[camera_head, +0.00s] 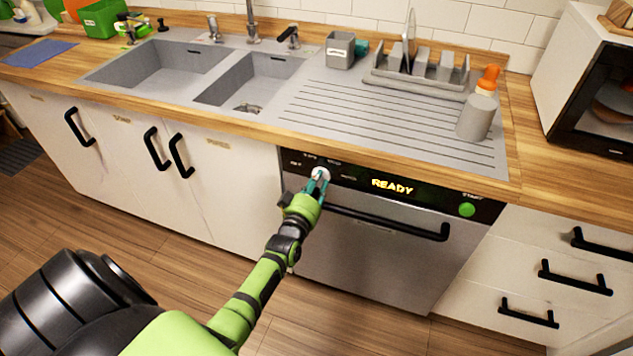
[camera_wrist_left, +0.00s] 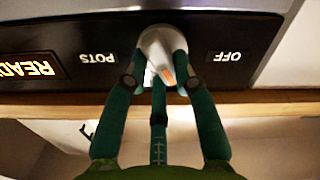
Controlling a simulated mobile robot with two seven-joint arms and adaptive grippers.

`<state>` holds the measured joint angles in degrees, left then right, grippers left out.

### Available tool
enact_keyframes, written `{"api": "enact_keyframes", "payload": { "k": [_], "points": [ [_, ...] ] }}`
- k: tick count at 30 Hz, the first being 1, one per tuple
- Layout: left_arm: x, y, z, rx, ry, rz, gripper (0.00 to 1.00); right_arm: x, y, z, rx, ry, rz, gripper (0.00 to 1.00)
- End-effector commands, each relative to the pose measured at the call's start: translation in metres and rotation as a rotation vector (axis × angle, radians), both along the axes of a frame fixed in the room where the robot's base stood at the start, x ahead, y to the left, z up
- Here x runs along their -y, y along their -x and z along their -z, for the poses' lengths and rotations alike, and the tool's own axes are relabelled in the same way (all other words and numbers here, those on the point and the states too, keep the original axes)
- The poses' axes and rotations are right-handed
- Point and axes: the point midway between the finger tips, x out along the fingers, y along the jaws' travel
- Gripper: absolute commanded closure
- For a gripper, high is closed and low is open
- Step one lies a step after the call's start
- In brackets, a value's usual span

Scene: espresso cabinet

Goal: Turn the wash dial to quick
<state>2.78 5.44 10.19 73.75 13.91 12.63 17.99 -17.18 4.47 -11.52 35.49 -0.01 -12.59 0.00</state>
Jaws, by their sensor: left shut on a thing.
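The wash dial (camera_head: 321,172) is a white round knob on the black control strip of the dishwasher (camera_head: 370,255). My left gripper (camera_head: 318,182) reaches up to it from below and is shut on it. In the left wrist view the dial (camera_wrist_left: 158,42) sits between the fingers of the gripper (camera_wrist_left: 161,72). An orange mark shows on the dial's white grip. The labels POTS and OFF stand on either side of it, upside down in this view. The quick label cannot be read. The display (camera_head: 392,187) reads READY. My right gripper is not in view.
The dishwasher's black handle (camera_head: 390,222) runs just below the strip, close to my left gripper. A green button (camera_head: 467,210) is at the strip's right end. The wooden counter edge (camera_head: 385,160) overhangs above. White cupboards (camera_head: 210,190) are at the left, drawers (camera_head: 560,265) at the right.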

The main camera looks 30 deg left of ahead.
Motion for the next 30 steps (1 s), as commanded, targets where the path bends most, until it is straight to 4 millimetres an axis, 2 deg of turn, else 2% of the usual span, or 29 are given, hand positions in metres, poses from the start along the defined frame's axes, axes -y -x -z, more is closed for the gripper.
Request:
{"api": "enact_keyframes", "payload": {
  "k": [17,18,19,30],
  "points": [
    [0.0003,-0.0003,-0.0002,-0.006,-0.029,0.000,1.00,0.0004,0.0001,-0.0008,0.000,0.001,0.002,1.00],
    [0.0003,-0.0002,-0.0003,-0.006,-0.029,0.000,0.57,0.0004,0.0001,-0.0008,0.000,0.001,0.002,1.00],
    [0.0003,-0.0002,-0.0002,-0.006,-0.029,0.000,0.48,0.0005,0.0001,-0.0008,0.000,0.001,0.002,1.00],
    [0.0009,0.0022,0.0005,-0.007,-0.029,0.000,0.48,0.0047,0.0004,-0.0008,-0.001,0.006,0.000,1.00]
  ]
}}
